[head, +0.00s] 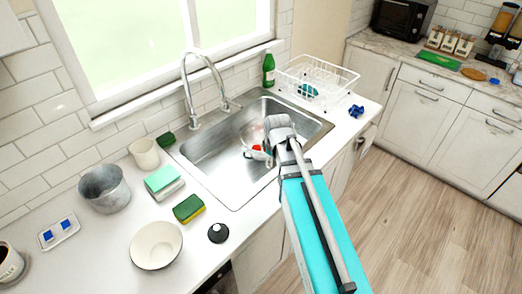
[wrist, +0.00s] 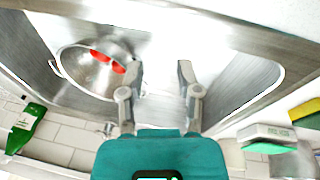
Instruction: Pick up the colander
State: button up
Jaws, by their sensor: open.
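The colander (wrist: 82,84) is a round, shiny metal bowl with a thin side handle. It sits in the steel sink (wrist: 258,80), left of my gripper in the wrist view, with red items (wrist: 104,58) inside. In the head view the colander (head: 252,132) is partly hidden behind my arm. My gripper (wrist: 160,70) is open, with nothing seen between its fingers. Its right side of the view shows bare sink wall. In the head view my gripper (head: 262,155) hangs over the sink by the colander; its fingertips are hard to make out.
A faucet (head: 205,85) rises behind the sink. A green bottle (head: 268,70) and white dish rack (head: 318,82) stand at its far end. Sponges (head: 188,208), a grey pot (head: 104,188), a white bowl (head: 156,245) and a black stopper (head: 218,233) sit on the near counter.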

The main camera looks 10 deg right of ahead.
jog(key=w+f+n+t+b, duration=0.1)
jog(key=w+n+t, duration=0.1)
jog(key=w+n, duration=0.6)
jog(key=shift+w+b, duration=0.4)
jog(key=shift+w, duration=0.45)
jog(key=b, duration=0.8)
send_near(264, 158)
jog(key=shift+s+f, duration=0.1)
jog(key=shift+s, duration=0.15)
jog(key=shift+f, duration=0.15)
jog(key=shift+w+b+x, duration=0.25)
jog(key=shift+b+x, duration=2)
jog(key=shift+x, duration=0.2)
grip_shut()
